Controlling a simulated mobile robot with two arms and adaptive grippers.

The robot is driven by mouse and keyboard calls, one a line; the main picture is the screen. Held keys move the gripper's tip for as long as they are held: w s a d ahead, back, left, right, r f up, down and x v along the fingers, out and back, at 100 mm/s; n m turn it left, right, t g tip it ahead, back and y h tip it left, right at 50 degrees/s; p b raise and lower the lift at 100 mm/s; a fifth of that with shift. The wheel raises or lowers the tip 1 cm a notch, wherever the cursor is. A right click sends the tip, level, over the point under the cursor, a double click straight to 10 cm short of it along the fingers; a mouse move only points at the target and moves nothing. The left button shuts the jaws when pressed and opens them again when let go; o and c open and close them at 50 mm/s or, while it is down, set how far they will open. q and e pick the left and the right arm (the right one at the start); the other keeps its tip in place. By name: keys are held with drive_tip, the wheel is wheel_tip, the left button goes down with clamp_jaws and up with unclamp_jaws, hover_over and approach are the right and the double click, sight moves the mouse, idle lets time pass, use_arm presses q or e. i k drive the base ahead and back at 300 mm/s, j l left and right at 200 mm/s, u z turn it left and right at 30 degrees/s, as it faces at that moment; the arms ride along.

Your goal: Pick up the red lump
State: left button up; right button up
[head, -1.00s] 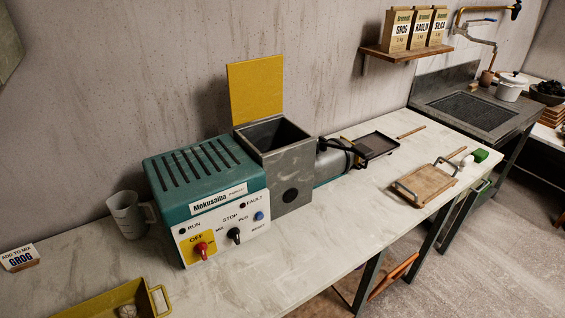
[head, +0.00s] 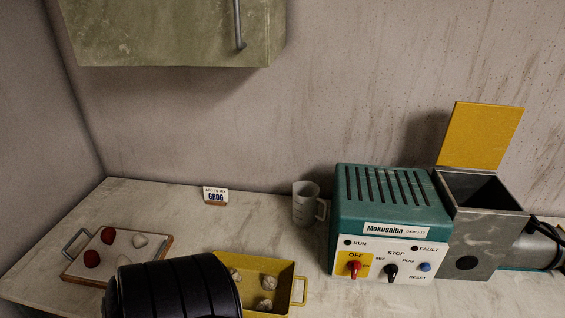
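Two red lumps lie on a pale board with a wooden rim (head: 70,277) at the left end of the bench. One red lump (head: 108,235) lies farther back, and the other red lump (head: 91,259) lies nearer the front left. A whitish lump (head: 140,241) lies to their right on the same board. A black rounded part of my own arm covers the board's near right area. Neither of my grippers is in view.
A yellow tray (head: 284,267) with several pale lumps sits right of the board, partly hidden by my arm. A grog sign (head: 215,196) and a measuring jug (head: 306,204) stand behind. The green mixer (head: 390,205) stands at right. A cabinet (head: 165,30) hangs above.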

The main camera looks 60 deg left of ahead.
sight(92, 259)
drive_tip(key=u, duration=3.4)
drive_tip(key=i+j+z, duration=0.15)
drive_tip(key=j, duration=0.15)
drive_tip(key=i+j+z, duration=0.1)
drive_tip(key=j, duration=0.2)
drive_tip(key=i+j+z, duration=0.15)
drive_tip(key=j, duration=0.2)
drive_tip(key=i+j+z, duration=0.15)
drive_tip(key=j, duration=0.15)
